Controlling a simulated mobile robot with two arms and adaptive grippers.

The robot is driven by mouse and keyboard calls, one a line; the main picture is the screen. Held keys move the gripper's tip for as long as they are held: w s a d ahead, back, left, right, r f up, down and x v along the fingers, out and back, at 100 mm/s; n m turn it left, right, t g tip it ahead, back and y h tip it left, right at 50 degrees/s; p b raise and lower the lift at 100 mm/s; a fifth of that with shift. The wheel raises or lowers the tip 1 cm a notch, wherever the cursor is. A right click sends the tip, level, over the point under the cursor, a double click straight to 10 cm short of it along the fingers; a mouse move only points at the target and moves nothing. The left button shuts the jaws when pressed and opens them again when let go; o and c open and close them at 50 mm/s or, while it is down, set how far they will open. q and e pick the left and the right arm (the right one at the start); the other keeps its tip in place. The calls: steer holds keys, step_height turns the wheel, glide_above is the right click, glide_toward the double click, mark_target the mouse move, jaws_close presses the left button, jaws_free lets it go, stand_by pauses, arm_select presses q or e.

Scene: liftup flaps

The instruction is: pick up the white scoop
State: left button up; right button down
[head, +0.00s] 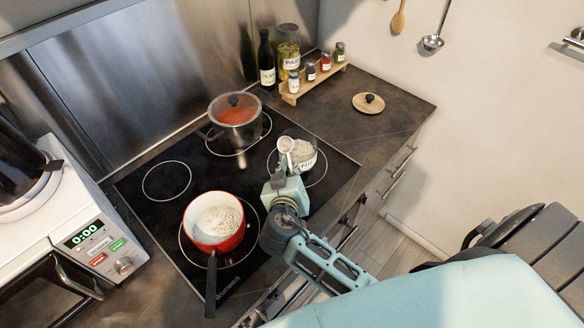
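The white scoop (286,144) shows its small round cup at the left edge of a glass jar (307,163) of pale grains on the back right of the cooktop. Its handle runs down towards my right gripper (279,178), which comes up from the lower right, just in front of the jar. The gripper's body hides most of its fingers and the lower handle, so I cannot tell whether it is shut on the scoop. My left gripper is out of view.
A red pot (228,240) with white grains stands front left on the cooktop. A lidded pot (235,115) with red contents stands behind. A spice rack (313,82), bottles and a round wooden lid (368,102) are on the counter. A microwave (75,245) is at left.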

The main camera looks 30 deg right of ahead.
stand_by(0.4)
steer(key=shift+r, duration=0.75)
step_height(320, 180, up, 3)
steer(key=shift+f+b, duration=0.15)
steer(key=shift+b, duration=0.5)
steer(key=s+d+r+b, duration=0.2)
steer(key=s+d+r, duration=0.4)
steer(key=s, duration=0.3)
steer(key=shift+d+r, duration=0.4)
steer(key=shift+d, duration=0.35)
